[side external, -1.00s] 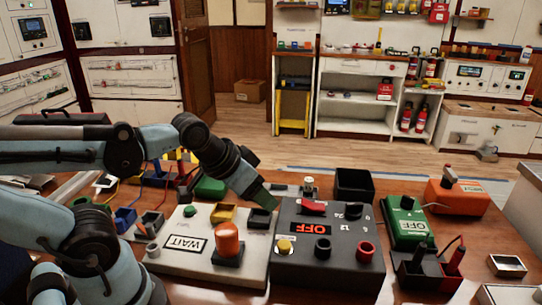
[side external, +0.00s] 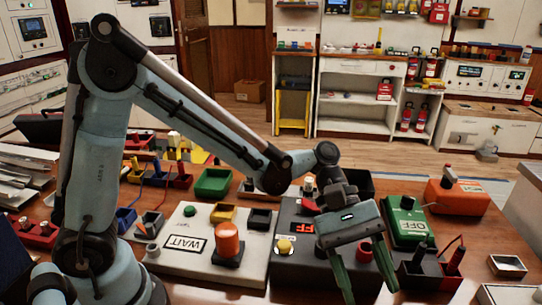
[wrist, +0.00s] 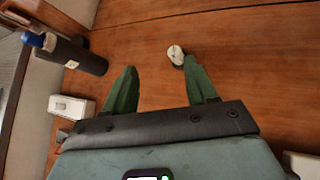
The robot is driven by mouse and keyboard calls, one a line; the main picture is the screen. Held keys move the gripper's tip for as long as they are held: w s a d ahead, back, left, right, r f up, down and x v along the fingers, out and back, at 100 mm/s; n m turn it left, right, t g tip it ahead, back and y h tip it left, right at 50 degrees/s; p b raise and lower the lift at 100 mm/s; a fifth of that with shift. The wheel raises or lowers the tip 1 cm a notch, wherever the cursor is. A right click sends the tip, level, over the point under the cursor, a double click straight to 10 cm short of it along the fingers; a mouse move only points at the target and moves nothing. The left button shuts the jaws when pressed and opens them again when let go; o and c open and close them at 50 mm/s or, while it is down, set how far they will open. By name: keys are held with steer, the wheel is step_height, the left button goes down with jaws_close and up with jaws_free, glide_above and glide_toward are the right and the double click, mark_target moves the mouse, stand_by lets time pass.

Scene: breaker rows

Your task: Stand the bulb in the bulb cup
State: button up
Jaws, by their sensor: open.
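My gripper (side external: 371,290) is open and empty, pointing down over the front of the dark panel in the side view. In the wrist view its green fingers (wrist: 160,66) are spread above bare wood. A small white round-topped thing (wrist: 176,55) lies just beyond the right fingertip; it may be the bulb, but I cannot be sure. On the dark panel stand a black cup (side external: 323,250) and a red cup (side external: 364,254), the latter partly behind the gripper. A small grey cup (side external: 153,250) is on the white panel. I cannot tell which is the bulb cup.
The white panel (side external: 183,272) carries an orange knob (side external: 228,239). A green box (side external: 410,226) and an orange box (side external: 457,197) stand right. The wrist view shows a blue-capped dark bottle (wrist: 75,55) and a white block (wrist: 70,106) at left; the wood between is clear.

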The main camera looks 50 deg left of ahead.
steer(key=shift+s+d+f+n+g+h, duration=0.25)
steer(key=shift+d+f+g, duration=0.35)
steer(key=shift+f, duration=0.4)
steer(key=shift+s+d+f+n+g+h, duration=0.25)
steer(key=shift+d+f+g, duration=0.25)
steer(key=shift+f, duration=0.45)
steer(key=shift+s+d+f+n+g+h, duration=0.1)
steer(key=shift+s+d+f+n+g, duration=0.15)
steer(key=shift+d+f+g, duration=0.55)
step_height(320, 180, down, 3)
steer(key=shift+a+r+t, duration=0.15)
steer(key=shift+r+t, duration=0.05)
steer(key=shift+t, duration=0.1)
steer(key=shift+x, duration=1.2)
steer(key=shift+s+d+f, duration=0.2)
steer(key=shift+d, duration=0.1)
jaws_close()
